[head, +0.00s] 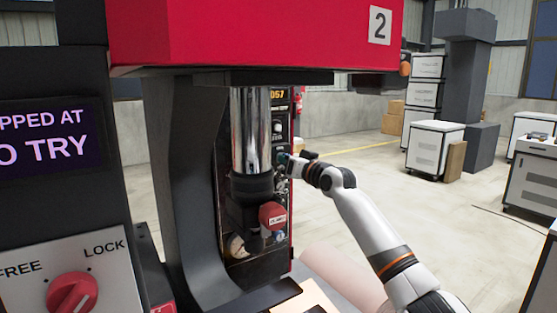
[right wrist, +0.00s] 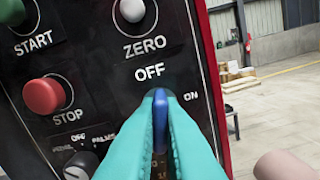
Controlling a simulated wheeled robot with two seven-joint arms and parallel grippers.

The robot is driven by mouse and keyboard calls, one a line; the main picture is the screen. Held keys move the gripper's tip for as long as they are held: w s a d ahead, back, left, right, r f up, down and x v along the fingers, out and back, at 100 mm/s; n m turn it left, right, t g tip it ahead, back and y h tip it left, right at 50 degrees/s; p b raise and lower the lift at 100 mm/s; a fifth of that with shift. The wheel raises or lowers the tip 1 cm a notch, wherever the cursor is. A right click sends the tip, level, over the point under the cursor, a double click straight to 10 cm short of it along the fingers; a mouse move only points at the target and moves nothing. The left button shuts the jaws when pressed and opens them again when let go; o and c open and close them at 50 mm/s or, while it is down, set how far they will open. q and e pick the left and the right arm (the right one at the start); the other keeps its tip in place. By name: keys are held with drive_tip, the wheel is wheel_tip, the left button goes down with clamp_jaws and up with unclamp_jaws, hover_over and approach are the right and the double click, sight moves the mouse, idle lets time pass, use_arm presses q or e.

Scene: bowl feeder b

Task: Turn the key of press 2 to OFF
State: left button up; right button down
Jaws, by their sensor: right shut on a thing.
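Press 2 (head: 250,32) is the machine with the red head and a "2" plate. Its dark control panel also shows in the right wrist view (right wrist: 105,100). The blue key (right wrist: 160,108) stands upright just below the word OFF, with ON to its right. My right gripper (right wrist: 160,135) has teal fingers shut on the key from both sides. The fingers hide the lower part of the key and its lock. In the head view my right gripper (head: 287,160) is at the panel's right edge, and the key is too small to make out. My left gripper is not in view.
A red STOP button (right wrist: 44,95), a green START button (right wrist: 14,12) and a grey ZERO button (right wrist: 132,10) are close to the key. The steel ram (head: 250,130) is left of my gripper. A red FREE/LOCK knob (head: 72,293) is at lower left. Open floor lies to the right.

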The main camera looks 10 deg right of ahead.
drive_tip(key=shift+f+n, duration=0.1)
drive_tip(key=shift+n, duration=0.2)
drive_tip(key=n, duration=0.3)
drive_tip(key=c, duration=1.5)
unclamp_jaws()
drive_tip(key=v, duration=0.7)
